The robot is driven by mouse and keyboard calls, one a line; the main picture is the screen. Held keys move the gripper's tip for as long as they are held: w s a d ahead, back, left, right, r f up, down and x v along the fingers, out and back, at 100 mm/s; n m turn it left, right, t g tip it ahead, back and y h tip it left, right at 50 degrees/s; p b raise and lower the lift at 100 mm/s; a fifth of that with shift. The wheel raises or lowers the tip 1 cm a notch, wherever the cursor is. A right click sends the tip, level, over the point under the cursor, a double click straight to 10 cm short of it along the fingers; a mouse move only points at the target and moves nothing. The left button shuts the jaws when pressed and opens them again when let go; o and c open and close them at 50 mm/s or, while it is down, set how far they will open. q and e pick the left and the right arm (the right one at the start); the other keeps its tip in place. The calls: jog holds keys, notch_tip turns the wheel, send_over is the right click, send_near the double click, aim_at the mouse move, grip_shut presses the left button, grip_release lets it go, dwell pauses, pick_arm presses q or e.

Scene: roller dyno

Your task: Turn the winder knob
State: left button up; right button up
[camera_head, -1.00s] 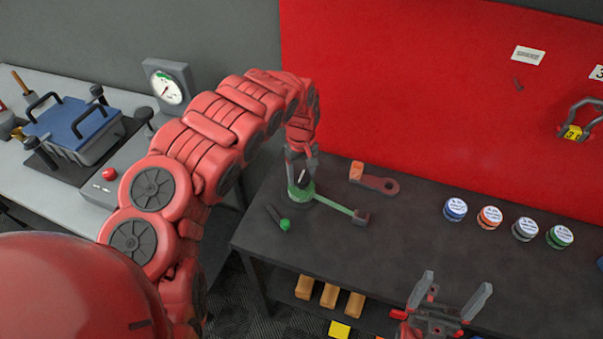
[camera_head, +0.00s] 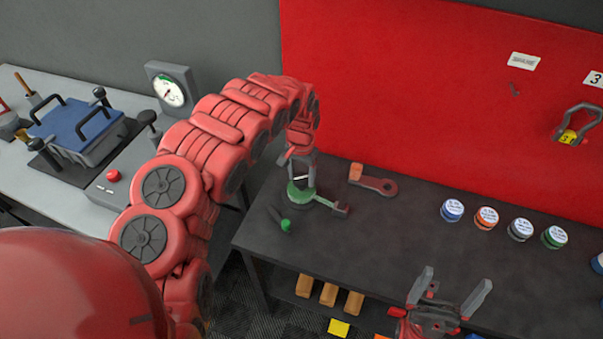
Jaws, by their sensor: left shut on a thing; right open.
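The winder (camera_head: 298,194) stands near the back left corner of the dark workbench, with a round green top. A short arm (camera_head: 325,202) reaches from it to the right, ending in a dark block (camera_head: 342,209). My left gripper (camera_head: 302,180) comes down from above onto the winder's top. It is shut on the winder knob, which is mostly hidden between the fingers; only a small pale strip shows there. My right gripper (camera_head: 455,280) is open and empty, over the front of the bench.
A small green-ended tool (camera_head: 285,224) lies just in front of the winder. A wrench-like piece with an orange block (camera_head: 374,183) lies behind it. Several labelled jars (camera_head: 486,217) stand to the right. The bench middle is clear. A red panel (camera_head: 420,110) rises behind.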

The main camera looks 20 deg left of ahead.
pick_arm(q)
jog(key=m+p, duration=0.2)
jog(key=m, duration=0.4)
jog(key=shift+w, duration=0.1)
dwell(0.4)
jog(key=o, duration=1.4)
